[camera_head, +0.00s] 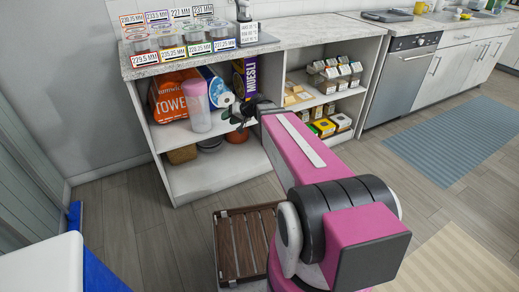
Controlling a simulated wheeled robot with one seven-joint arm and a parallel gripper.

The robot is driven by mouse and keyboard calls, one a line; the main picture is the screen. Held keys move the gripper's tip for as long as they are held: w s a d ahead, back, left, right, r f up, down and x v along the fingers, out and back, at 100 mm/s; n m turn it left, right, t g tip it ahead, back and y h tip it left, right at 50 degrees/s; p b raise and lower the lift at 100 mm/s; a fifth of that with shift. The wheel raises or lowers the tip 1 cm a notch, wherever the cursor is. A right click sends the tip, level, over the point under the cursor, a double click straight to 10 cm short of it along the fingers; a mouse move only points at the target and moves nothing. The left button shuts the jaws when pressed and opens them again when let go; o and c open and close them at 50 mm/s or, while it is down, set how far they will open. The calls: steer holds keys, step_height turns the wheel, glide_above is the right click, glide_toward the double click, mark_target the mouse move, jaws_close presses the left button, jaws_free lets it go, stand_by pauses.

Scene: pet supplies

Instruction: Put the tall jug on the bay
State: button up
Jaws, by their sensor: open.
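A tall jug (196,106), translucent pale pink with a pinker top, stands upright on the upper shelf of the left cabinet section. My gripper (236,118) is at the front of that shelf, right of the jug and apart from it in the picture. Its dark fingers are small here; it is open, and I see nothing held in it. A slatted brown wooden deck (241,243) with a dark rim lies low beside my arm, partly hidden by it. It looks empty. No label shows which place is the bay.
An orange towel pack (167,99), a blue-and-white item (214,85) and a muesli box (246,76) crowd the jug's shelf. The bottom shelf (215,174) is mostly clear, with a basket (182,154) behind. Labelled jars (195,41) stand on the countertop.

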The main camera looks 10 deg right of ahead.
steer(key=s+d+f+g+h, duration=0.2)
steer(key=s+d+f+h, duration=0.2)
steer(key=s, duration=0.4)
steer(key=s+d+f+g+h, duration=0.3)
steer(key=s+d+f+h, duration=0.2)
steer(key=s+d, duration=0.3)
steer(key=shift+s+f+h, duration=0.2)
steer(key=shift+s+h, duration=0.2)
steer(key=shift+s, duration=0.35)
